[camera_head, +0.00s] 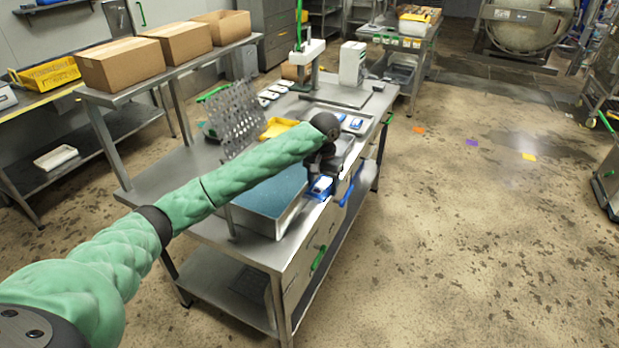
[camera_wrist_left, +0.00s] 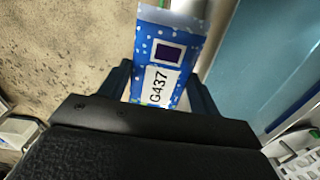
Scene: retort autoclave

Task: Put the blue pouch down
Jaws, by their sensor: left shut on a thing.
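My right gripper is not in view.
A blue-surfaced tray (camera_head: 268,192) stands just left of the pouch. A perforated metal rack (camera_head: 236,118), a yellow tray (camera_head: 279,127) and a press (camera_head: 308,58) stand farther back. Blue and white pouches (camera_head: 356,123) lie behind the gripper. The floor at right is open.

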